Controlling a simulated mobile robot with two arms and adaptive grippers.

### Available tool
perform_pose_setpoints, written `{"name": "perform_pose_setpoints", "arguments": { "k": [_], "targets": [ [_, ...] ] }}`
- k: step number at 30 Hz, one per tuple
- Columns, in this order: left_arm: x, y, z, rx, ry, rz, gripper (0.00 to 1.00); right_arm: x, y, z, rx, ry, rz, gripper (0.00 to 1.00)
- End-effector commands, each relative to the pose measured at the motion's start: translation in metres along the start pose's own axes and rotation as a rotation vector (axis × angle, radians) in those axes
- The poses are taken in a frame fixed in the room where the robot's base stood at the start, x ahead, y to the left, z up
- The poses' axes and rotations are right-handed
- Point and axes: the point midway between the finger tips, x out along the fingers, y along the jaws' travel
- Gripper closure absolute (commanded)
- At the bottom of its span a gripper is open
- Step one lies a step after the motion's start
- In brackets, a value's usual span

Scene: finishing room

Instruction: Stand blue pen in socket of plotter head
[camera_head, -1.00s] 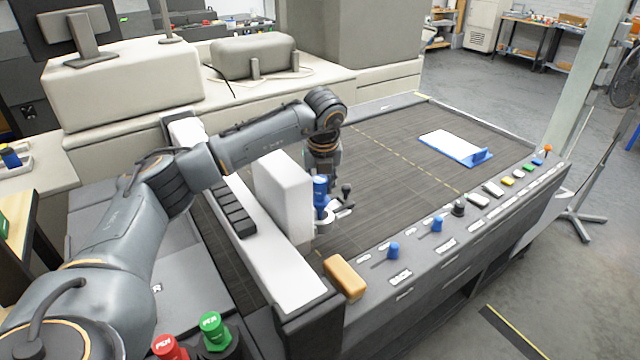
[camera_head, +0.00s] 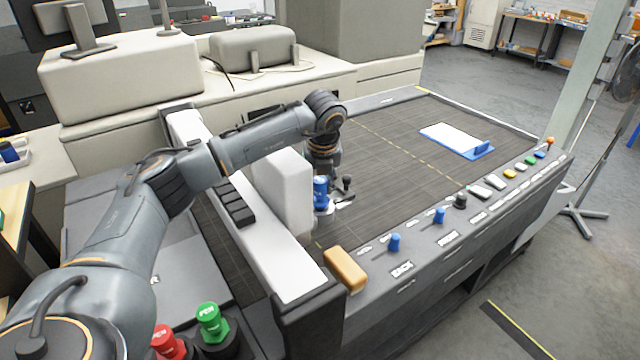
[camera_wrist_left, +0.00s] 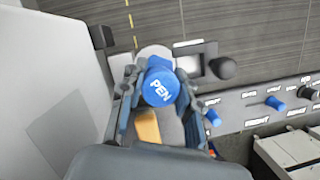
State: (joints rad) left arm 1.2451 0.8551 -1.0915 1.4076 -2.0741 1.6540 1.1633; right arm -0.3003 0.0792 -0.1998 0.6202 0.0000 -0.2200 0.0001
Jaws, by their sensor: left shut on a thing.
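The blue pen (camera_head: 320,191) is upright beside the plotter head (camera_head: 287,188), a white block on the white gantry. In the left wrist view its round blue cap (camera_wrist_left: 160,88), lettered PEN, sits between the fingers of my left gripper (camera_wrist_left: 157,92). My left gripper (camera_head: 321,180) is shut on the pen from above. A pale, round-ended bracket (camera_wrist_left: 153,54) of the head shows just beyond the cap. The pen's lower end and the socket mouth are hidden, so I cannot tell how far the pen is in. My right gripper is not in view.
A dark joystick-like knob (camera_head: 347,184) stands close right of the pen. A tan block (camera_head: 345,269) lies at the panel's near end, by blue knobs (camera_head: 395,242). Red (camera_head: 166,341) and green (camera_head: 211,320) pens stand in front. A white sheet (camera_head: 452,138) lies on the bed.

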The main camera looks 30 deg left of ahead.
Motion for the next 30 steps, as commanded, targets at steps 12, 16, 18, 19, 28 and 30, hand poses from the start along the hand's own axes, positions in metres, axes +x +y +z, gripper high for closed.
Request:
{"name": "perform_pose_setpoints", "arguments": {
  "k": [12,16,18,19,28,30],
  "targets": [
    [0.0063,-0.0003,-0.0017,0.000,0.000,-0.001,1.00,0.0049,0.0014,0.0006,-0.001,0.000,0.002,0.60],
    [0.0063,-0.0002,-0.0017,0.000,0.000,-0.001,0.56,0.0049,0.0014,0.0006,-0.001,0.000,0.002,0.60],
    [0.0063,-0.0002,-0.0017,0.000,0.000,-0.001,0.42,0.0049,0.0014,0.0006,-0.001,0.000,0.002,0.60],
    [0.0063,-0.0002,-0.0017,0.000,0.000,-0.001,0.41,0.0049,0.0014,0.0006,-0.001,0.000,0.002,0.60],
    [0.0050,-0.0003,-0.0017,0.000,0.000,-0.001,0.41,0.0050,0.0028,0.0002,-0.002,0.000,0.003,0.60],
    [0.0002,-0.0006,-0.0013,0.000,-0.001,-0.002,0.41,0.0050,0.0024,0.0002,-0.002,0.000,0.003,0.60]
  ]
}}
